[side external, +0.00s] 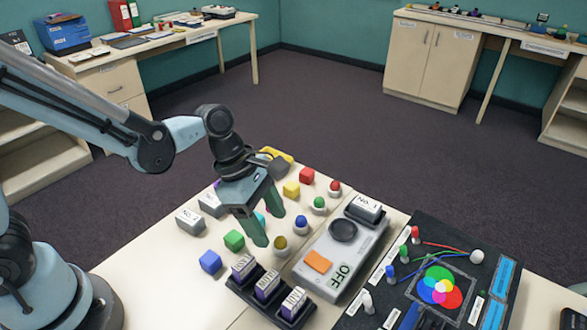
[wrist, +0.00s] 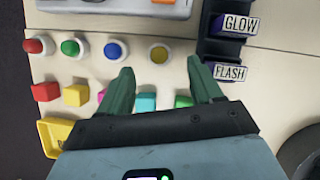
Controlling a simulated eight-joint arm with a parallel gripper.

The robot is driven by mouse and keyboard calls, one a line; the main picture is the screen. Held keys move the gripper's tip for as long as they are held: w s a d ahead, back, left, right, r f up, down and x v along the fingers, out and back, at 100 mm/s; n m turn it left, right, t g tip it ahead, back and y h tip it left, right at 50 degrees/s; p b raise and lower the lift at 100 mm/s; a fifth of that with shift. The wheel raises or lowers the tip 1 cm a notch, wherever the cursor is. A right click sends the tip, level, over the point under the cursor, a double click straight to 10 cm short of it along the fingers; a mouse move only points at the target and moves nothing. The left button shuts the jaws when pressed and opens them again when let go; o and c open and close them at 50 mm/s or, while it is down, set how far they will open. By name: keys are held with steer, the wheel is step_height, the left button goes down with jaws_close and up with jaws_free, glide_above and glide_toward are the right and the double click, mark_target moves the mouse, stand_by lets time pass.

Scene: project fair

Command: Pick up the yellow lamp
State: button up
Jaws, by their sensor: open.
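The yellow lamp (side external: 281,243) is a dull yellow dome on a round white base, standing on the pale table. It ends a row with a blue lamp (side external: 301,222), a green lamp (side external: 319,203) and a red lamp (side external: 335,188). In the wrist view the yellow lamp (wrist: 159,54) lies just beyond the fingertips, centred between their lines. My gripper (side external: 269,224) points down beside the lamp, its green fingers apart and empty. In the wrist view my gripper (wrist: 160,68) also shows spread fingers. The exact fingertip height over the table is unclear.
Coloured cubes, including green (side external: 234,240) and blue (side external: 210,261), stand in a row near the gripper. A yellow tray (wrist: 48,134) and a black colour board (side external: 425,230) lie farther off.

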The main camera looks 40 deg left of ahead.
mark_target(277, 238)
steer(key=shift+x, duration=2.5)
steer(key=shift+a, duration=0.1)
steer(key=shift+c, duration=0.3)
steer(key=c, duration=1.1)
steer(key=shift+o, duration=0.2)
steer(key=shift+r, duration=0.15)
